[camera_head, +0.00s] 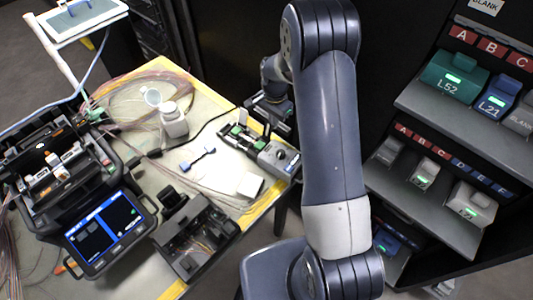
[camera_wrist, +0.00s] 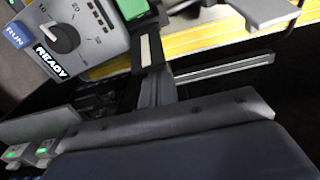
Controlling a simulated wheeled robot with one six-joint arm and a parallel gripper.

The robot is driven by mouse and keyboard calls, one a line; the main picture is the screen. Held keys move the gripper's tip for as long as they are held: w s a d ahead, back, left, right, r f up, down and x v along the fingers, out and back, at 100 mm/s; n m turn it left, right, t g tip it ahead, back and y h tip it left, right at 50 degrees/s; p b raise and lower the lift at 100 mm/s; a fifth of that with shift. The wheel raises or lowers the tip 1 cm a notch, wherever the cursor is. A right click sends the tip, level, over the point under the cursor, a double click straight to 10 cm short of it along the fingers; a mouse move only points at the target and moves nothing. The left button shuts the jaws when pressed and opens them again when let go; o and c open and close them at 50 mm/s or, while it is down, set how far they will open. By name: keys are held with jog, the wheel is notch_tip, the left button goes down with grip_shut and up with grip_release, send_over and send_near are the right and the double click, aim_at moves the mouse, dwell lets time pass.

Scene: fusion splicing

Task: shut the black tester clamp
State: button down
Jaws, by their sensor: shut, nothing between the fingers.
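The tester (camera_head: 263,154) is a grey unit with a dial and green parts, at the right edge of the table in the head view. In the wrist view its grey panel (camera_wrist: 98,42) fills the upper left, with a dial and the words RUN and READY. A green part (camera_wrist: 132,8) shows beside it. I cannot clearly make out the black clamp or whether it stands open. My gripper (camera_head: 268,122) is shut and empty, over the tester's far side. In the wrist view its fingers (camera_wrist: 148,48) lie close beside the panel; I cannot tell whether they touch it.
A splicer with a lit screen (camera_head: 107,230) and an open black device (camera_head: 195,238) stand at the left and front. A white bottle (camera_head: 173,121), a blue piece (camera_head: 198,159) and a white block (camera_head: 250,185) lie between. A bin rack (camera_head: 470,120) stands right.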

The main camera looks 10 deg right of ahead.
jog(key=shift+s+a+b, duration=0.45)
jog(key=shift+s+a, duration=1.45)
jog(key=shift+a, duration=0.25)
notch_tip(320, 180, up, 7)
jog(key=p, duration=0.4)
jog(key=shift+w+d, duration=0.4)
jog(key=shift+d, duration=0.05)
jog(key=b, duration=0.4)
send_over(265, 142)
jog(key=f, duration=0.7)
jog(key=shift+a+f, duration=0.15)
jog(key=shift+a, duration=0.15)
jog(key=shift+w+d, duration=0.25)
jog(key=shift+d, duration=0.1)
jog(key=shift+r, duration=0.2)
